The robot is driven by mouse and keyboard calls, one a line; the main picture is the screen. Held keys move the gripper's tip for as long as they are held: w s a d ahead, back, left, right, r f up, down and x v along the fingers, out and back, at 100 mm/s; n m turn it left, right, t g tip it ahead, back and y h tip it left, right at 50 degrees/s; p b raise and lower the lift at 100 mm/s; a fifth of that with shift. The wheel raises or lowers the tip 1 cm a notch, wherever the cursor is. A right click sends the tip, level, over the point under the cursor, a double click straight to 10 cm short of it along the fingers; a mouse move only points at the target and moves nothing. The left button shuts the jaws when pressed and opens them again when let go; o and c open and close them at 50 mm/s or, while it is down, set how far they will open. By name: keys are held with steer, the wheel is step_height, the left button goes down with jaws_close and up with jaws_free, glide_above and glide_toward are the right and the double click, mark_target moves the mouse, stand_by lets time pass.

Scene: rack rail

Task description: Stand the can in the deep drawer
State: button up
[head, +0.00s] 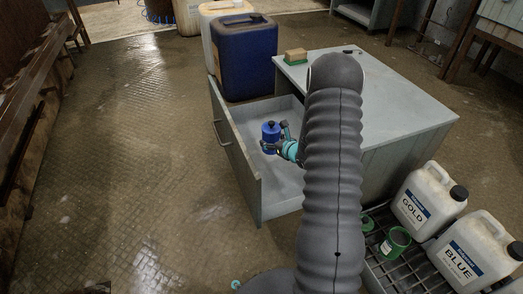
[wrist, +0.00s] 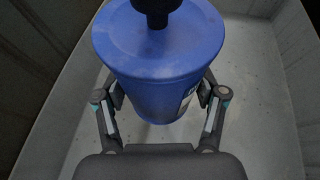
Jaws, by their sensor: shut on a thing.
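A blue can (head: 270,133) with a dark knob on its lid is in my gripper, over the open deep drawer (head: 231,150). In the wrist view the can (wrist: 160,55) fills the upper middle and looks upright. My gripper (wrist: 162,105) has a finger on each side of the can and is shut on it; it also shows in the head view (head: 281,146), partly hidden by my arm. The drawer's grey floor (wrist: 255,120) and walls surround the can. I cannot tell whether the can's base touches the floor.
The drawer's grey cabinet (head: 400,110) carries a green and tan sponge-like block (head: 296,57). A large blue jerrycan (head: 245,60) stands behind the drawer. White jugs (head: 425,195) and a green can (head: 395,242) stand on a rack at the right. Floor at left is clear.

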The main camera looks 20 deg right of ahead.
steer(key=w+a+f, duration=0.3)
steer(key=shift+w+a, duration=0.2)
steer(key=shift+w, duration=0.1)
steer(key=shift+f+b, duration=0.5)
steer(key=shift+f, duration=1.4)
steer(key=shift+f, duration=0.15)
steer(key=o, duration=1.7)
steer(key=shift+r, duration=0.2)
steer(key=p+v, duration=0.1)
steer(key=v, duration=1.1)
steer(key=shift+f, duration=0.15)
